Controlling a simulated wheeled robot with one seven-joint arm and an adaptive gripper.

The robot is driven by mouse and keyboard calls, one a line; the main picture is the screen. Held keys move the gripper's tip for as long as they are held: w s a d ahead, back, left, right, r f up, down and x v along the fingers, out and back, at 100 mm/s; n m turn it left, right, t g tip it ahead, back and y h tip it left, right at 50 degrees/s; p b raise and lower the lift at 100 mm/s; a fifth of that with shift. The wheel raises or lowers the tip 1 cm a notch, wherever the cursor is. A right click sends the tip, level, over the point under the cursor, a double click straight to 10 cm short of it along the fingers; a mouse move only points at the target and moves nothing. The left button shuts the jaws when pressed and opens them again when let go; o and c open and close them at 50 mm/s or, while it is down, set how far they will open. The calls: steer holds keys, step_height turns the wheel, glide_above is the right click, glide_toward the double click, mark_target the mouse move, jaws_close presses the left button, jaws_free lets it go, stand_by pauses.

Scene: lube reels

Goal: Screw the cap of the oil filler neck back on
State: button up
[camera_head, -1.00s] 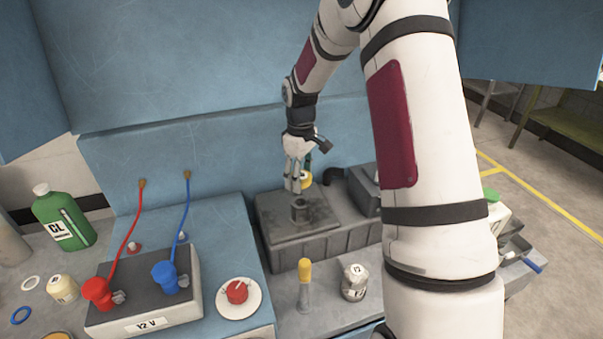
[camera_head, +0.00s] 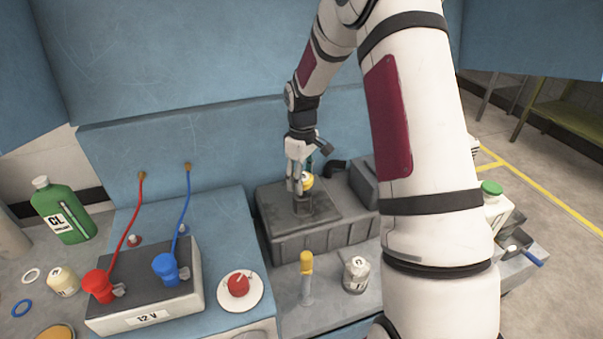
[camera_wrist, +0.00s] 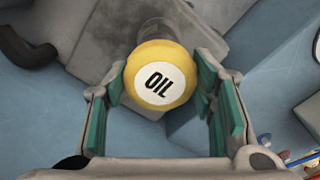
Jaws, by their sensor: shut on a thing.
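The yellow oil cap (camera_wrist: 161,75), with a white disc reading OIL, is between the green-padded fingers of my gripper (camera_wrist: 162,92) in the wrist view. My gripper is shut on it. In the head view, my gripper (camera_head: 300,180) points down over the grey engine block, and the cap (camera_head: 308,183) shows as a small yellow patch at its fingers. The dark filler neck (camera_head: 302,207) stands upright on the block right below the fingers. Whether cap and neck touch is hidden. In the wrist view, part of a round grey neck (camera_wrist: 164,30) shows behind the cap.
In front stand a yellow-handled tool (camera_head: 306,272) and a small jar (camera_head: 356,274). A 12 V battery (camera_head: 145,300) with red and blue clamps and a green bottle (camera_head: 62,212) are left.

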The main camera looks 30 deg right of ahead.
steer(key=shift+f, duration=1.2)
steer(key=shift+f+b, duration=0.35)
steer(key=shift+f, duration=0.25)
stand_by(1.0)
steer(key=m, duration=0.5)
steer(key=shift+b, duration=0.4)
steer(key=shift+w+m, duration=0.1)
steer(key=shift+m, duration=0.8)
steer(key=m+b, duration=0.1)
steer(key=m, duration=0.2)
steer(key=shift+m, duration=0.3)
